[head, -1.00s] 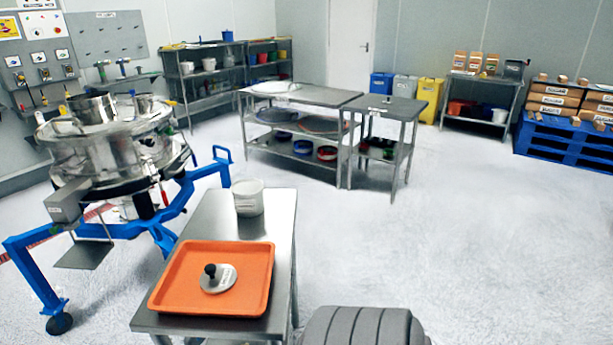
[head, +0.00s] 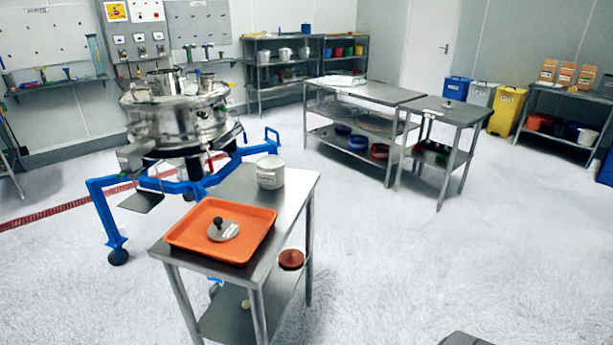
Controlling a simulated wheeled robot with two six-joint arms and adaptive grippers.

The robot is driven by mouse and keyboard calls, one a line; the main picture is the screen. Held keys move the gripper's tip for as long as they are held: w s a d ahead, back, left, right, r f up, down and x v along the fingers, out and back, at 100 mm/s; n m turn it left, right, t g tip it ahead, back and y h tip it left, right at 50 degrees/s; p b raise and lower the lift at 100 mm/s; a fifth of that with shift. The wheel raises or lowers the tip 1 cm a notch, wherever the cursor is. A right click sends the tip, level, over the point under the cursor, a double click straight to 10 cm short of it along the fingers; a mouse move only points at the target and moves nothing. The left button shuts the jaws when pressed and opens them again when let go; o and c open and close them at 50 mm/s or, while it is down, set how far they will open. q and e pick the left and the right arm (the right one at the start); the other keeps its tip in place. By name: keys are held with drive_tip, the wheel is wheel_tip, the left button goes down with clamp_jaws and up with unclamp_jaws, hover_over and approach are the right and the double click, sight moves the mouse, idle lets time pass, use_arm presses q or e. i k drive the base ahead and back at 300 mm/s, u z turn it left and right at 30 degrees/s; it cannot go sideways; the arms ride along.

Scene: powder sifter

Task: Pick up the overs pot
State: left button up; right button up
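A pale grey cylindrical pot (head: 270,173) with a label on its side stands upright at the far end of the small steel table (head: 297,190). The label is too small to read, so I cannot confirm that this is the overs pot. Neither of my grippers is in view.
An orange tray (head: 187,238) holding a round metal lid (head: 222,231) with a black knob lies on the table's near part. A red-brown round thing (head: 291,259) shows below the tabletop. The steel sifter (head: 178,112) on its blue wheeled frame (head: 105,215) stands behind left.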

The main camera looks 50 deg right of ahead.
sight(270, 174)
drive_tip(key=z, duration=2)
